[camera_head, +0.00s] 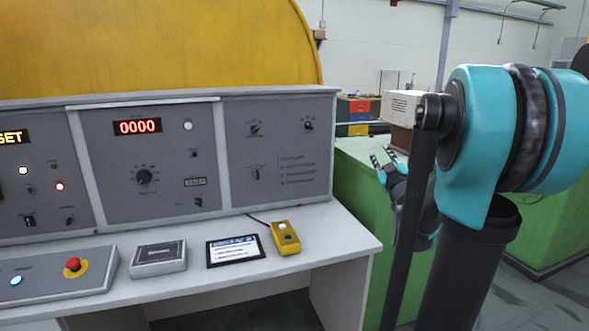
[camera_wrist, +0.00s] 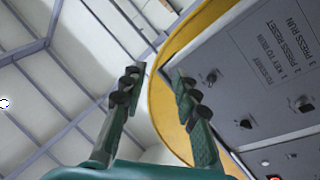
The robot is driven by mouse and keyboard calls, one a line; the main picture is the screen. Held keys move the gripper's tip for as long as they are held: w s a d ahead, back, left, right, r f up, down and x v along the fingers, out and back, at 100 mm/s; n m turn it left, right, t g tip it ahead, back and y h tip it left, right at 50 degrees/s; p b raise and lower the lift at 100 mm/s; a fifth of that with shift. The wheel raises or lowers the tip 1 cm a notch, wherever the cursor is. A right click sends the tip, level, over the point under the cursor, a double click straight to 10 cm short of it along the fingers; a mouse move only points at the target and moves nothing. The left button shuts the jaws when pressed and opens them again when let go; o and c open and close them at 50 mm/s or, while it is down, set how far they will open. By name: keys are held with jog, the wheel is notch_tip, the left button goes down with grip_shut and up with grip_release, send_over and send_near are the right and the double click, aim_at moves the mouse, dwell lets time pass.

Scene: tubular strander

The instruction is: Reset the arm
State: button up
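My arm stands at the right of the head view, with a teal joint and a dark link in front. My gripper (camera_head: 382,158) shows partly behind that link, to the right of the control desk, with its fingers pointing up and left. In the wrist view my gripper (camera_wrist: 158,80) has its two fingers apart, with nothing between them. The fingers are clear of the control panel (camera_wrist: 275,75), which shows at the right of that view. Part of the gripper's wrist is hidden by the arm link in the head view.
The grey control panel (camera_head: 280,150) stands on a white desk (camera_head: 330,240) with a red emergency button (camera_head: 73,264), a tablet (camera_head: 235,250) and a yellow box (camera_head: 286,238). A green cabinet (camera_head: 360,185) and a cardboard box (camera_head: 400,107) are behind my arm. A yellow cover (camera_head: 160,45) rises behind the panel.

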jog(key=s+a+f+m+g+h, duration=0.15)
jog(key=s+f+m+g, duration=0.35)
jog(key=s+f, duration=0.6)
jog(key=s+a+f+m+g+h, duration=0.1)
jog(key=s+f+m+g+h, duration=0.15)
jog(key=s+f+g, duration=0.9)
jog(key=s+a+f+y, duration=0.3)
jog(key=s+a+f, duration=0.3)
jog(key=f, duration=0.5)
jog(key=s+n, duration=0.1)
jog(key=s, duration=0.1)
jog(key=shift+s+a, duration=0.35)
jog(key=shift+c, duration=0.3)
